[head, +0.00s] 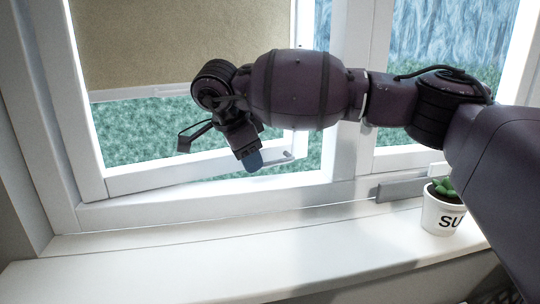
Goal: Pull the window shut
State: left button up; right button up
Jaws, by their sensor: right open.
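The window's left sash (150,178) has a white frame and stands ajar, swung outward. Its bottom rail runs at an angle to the fixed white frame (200,207), with a gap between them at the right. A small light fitting (285,155), perhaps a handle or stay, shows at the rail's free right end. My right arm reaches in from the right across the window. My right gripper (218,153) is open in front of the sash, near the bottom rail and left of the fitting. I cannot tell whether it touches the sash. My left gripper is not in view.
A small plant in a white lettered pot (440,217) stands on the sill at the right, close below my right arm. A beige blind (165,45) covers the upper left pane. A grey bar (402,188) lies along the right frame. The sill (200,270) is clear at left and middle.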

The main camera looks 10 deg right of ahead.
aim_at(270, 163)
jog(key=w+d, duration=0.3)
jog(key=d, duration=0.1)
jog(key=shift+w+d, duration=0.35)
jog(key=shift+w, duration=0.05)
jog(key=shift+p+x, duration=0.45)
jog(key=shift+x, duration=0.55)
jog(key=shift+w+d+f, duration=0.15)
jog(key=shift+f, duration=0.3)
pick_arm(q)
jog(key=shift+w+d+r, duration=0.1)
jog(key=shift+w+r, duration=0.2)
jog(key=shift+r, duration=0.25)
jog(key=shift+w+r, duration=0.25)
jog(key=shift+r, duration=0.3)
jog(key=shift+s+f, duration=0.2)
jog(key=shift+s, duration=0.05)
pick_arm(e)
grip_shut()
